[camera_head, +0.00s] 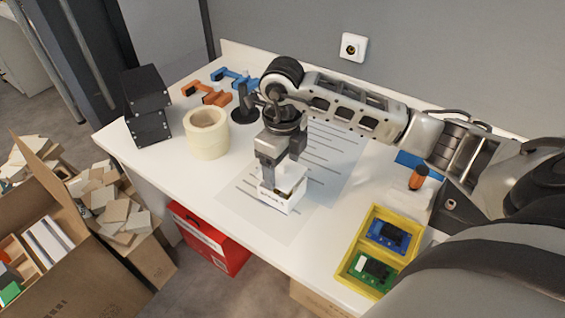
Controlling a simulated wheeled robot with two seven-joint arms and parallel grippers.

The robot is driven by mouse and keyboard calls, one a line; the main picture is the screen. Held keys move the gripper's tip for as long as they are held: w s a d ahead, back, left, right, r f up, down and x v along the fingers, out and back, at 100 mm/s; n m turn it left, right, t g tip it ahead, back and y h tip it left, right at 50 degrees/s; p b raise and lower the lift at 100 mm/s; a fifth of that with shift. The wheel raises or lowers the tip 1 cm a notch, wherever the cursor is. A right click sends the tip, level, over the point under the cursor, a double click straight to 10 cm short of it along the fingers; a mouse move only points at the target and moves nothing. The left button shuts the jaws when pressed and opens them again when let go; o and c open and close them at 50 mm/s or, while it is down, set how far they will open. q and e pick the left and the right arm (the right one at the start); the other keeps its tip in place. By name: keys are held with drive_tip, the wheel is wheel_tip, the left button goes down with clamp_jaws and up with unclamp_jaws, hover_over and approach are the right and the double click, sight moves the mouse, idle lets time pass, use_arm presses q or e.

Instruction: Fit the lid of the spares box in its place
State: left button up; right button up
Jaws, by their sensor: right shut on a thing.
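My left gripper is out of view.
A tape roll (206,133), black boxes (147,105), orange clamp (206,93) and blue clamp (233,78) stand left and behind. A yellow tray (350,262) with circuit boards and an orange-handled tool (417,178) are right. Paper left of the box is clear.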

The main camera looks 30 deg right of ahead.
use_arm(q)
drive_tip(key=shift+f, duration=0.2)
use_arm(e)
drive_tip(key=shift+f, duration=0.15)
drive_tip(key=shift+f+b, duration=0.35)
drive_tip(key=shift+b, duration=0.05)
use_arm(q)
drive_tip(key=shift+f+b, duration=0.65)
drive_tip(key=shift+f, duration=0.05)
use_arm(e)
drive_tip(key=shift+f, duration=0.75)
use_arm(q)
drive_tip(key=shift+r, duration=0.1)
use_arm(e)
drive_tip(key=o, duration=1.1)
use_arm(q)
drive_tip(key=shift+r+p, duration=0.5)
drive_tip(key=shift+p, duration=0.25)
use_arm(e)
wheel_tip(320, 180, up, 16)
drive_tip(key=shift+r, duration=0.1)
